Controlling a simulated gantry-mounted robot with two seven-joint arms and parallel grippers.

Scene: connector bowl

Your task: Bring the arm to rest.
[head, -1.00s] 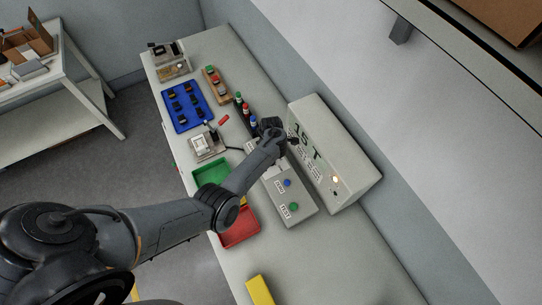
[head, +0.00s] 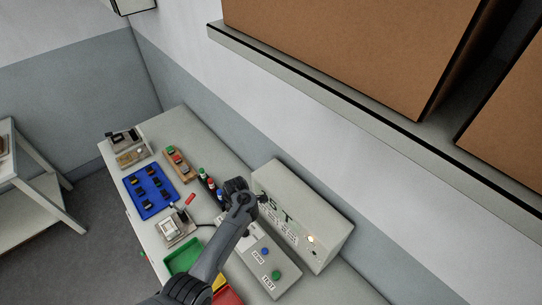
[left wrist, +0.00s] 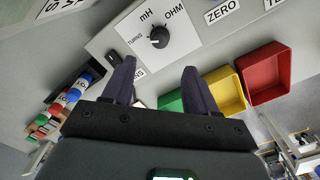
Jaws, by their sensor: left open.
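My left gripper (head: 240,194) is above the bench, close to the front of the grey tester box (head: 318,212). In the left wrist view its two dark fingers (left wrist: 158,70) are spread apart with nothing between them. Beyond the fingers is a panel with a black selector knob (left wrist: 159,37) marked TURNS, mH and OHM. My forearm hides part of the control panel (head: 252,271) and of the trays in the head view. My right gripper is not in view.
A blue tray (head: 137,190) of dark parts, several coloured-cap bottles (head: 210,187) and a small device (head: 174,227) stand left of the arm. Green (head: 184,257) and red (head: 231,297) trays are near the front edge. A shelf with cardboard boxes (head: 350,45) overhangs at upper right.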

